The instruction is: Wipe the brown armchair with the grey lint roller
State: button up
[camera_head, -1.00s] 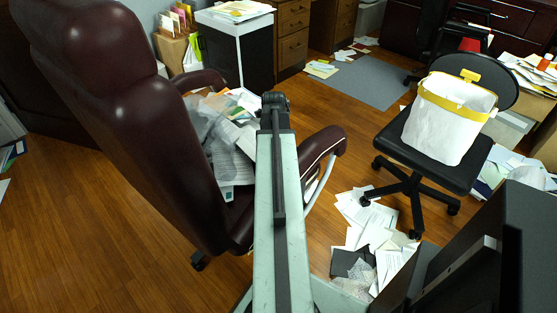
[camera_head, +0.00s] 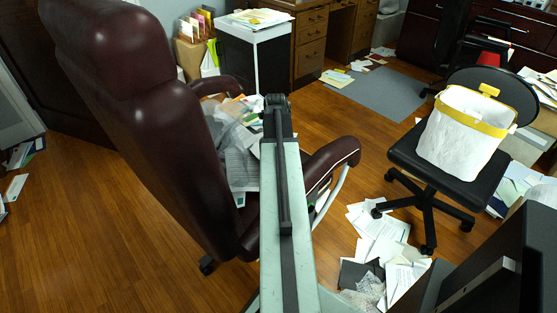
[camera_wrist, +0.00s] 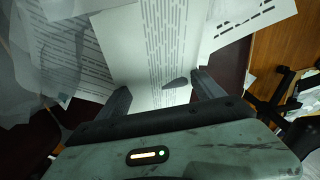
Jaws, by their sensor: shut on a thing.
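The brown armchair (camera_head: 165,125) stands left of centre in the head view, its glossy back toward me and its armrests beyond. Papers and a clear plastic bag (camera_head: 228,130) lie on its seat. My arm reaches over the chair's right side, hiding part of the seat and my fingers. In the wrist view my gripper (camera_wrist: 160,95) is above printed papers (camera_wrist: 155,50), its two dark fingers apart around what it holds. A small grey piece (camera_wrist: 176,83) shows between them, seemingly part of the lint roller; the rest of it cannot be made out.
A black swivel chair (camera_head: 433,175) bearing a white bin with a yellow rim (camera_head: 462,135) stands at right. Loose papers (camera_head: 375,240) litter the floor between the chairs. A dark machine (camera_head: 500,270) fills the lower right corner. The wooden floor at left (camera_head: 110,220) is mostly clear.

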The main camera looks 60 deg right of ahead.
jog(key=shift+a+f, duration=0.1)
jog(key=shift+a, duration=0.55)
jog(key=shift+c, duration=0.7)
jog(key=shift+s+a, duration=0.25)
jog(key=shift+s, duration=1.55)
jog(key=shift+s+a, duration=0.2)
jog(key=shift+s, duration=1.55)
jog(key=shift+s+a, duration=0.25)
jog(key=shift+s, duration=1.55)
jog(key=shift+w+a, duration=0.15)
jog(key=shift+a, duration=0.6)
jog(key=shift+w+d, duration=0.15)
jog(key=shift+w, duration=0.6)
jog(key=shift+w+d, duration=0.15)
jog(key=shift+w, duration=0.6)
jog(key=shift+w+d, duration=0.15)
jog(key=shift+w, duration=0.95)
jog(key=shift+w+d, duration=0.1)
jog(key=shift+w, duration=0.95)
jog(key=shift+w, duration=0.1)
